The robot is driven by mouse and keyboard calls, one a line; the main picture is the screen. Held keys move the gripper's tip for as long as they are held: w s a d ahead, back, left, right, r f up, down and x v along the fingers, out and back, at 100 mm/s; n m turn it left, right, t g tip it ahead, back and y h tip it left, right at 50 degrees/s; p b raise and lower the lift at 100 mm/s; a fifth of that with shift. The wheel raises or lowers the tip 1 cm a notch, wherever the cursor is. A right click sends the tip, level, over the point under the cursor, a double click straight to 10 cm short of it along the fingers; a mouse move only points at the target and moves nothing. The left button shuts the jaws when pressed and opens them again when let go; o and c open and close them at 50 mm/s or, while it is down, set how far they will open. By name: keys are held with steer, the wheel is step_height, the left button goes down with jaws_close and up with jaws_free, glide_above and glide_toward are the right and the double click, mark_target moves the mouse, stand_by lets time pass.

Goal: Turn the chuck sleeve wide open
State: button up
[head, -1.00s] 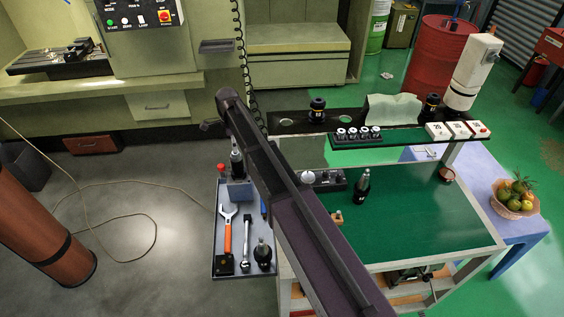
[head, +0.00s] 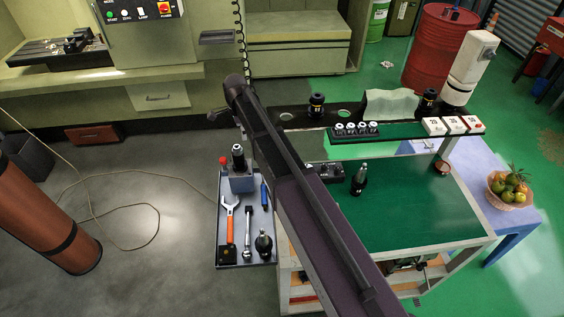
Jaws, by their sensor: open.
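A dark chuck (head: 238,157) with a pale metal tip stands upright in a blue-grey block (head: 242,184) on the grey side tray. I take its round body as the sleeve; how far it is turned is too small to tell. My arm crosses the view from the lower right and ends above the chuck in the picture. A small dark part of my gripper (head: 216,114) shows at the arm's far end, up and left of the chuck. The rest is hidden behind the arm. The gripper is open, and I see nothing held in it.
The tray (head: 224,256) also holds an orange-handled wrench (head: 230,220), a ratchet-like tool (head: 248,232), a blue-handled tool (head: 264,194) and a black tool holder (head: 263,242). The green-topped cart (head: 420,215) stands right of it. Floor left of the tray is mostly clear.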

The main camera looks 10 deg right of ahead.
steer(key=s+d+f+n+b, duration=0.4)
steer(key=s+d+n, duration=0.4)
steer(key=s+d, duration=0.4)
steer(key=shift+d+f+b, duration=0.3)
steer(key=shift+f, duration=0.1)
steer(key=shift+s, duration=0.1)
stand_by(0.4)
steer(key=s+d+f+n+b, duration=0.7)
steer(key=s+f+b, duration=0.2)
steer(key=s, duration=0.3)
steer(key=shift+d, duration=0.4)
steer(key=shift+w, duration=0.1)
steer(key=c, duration=0.6)
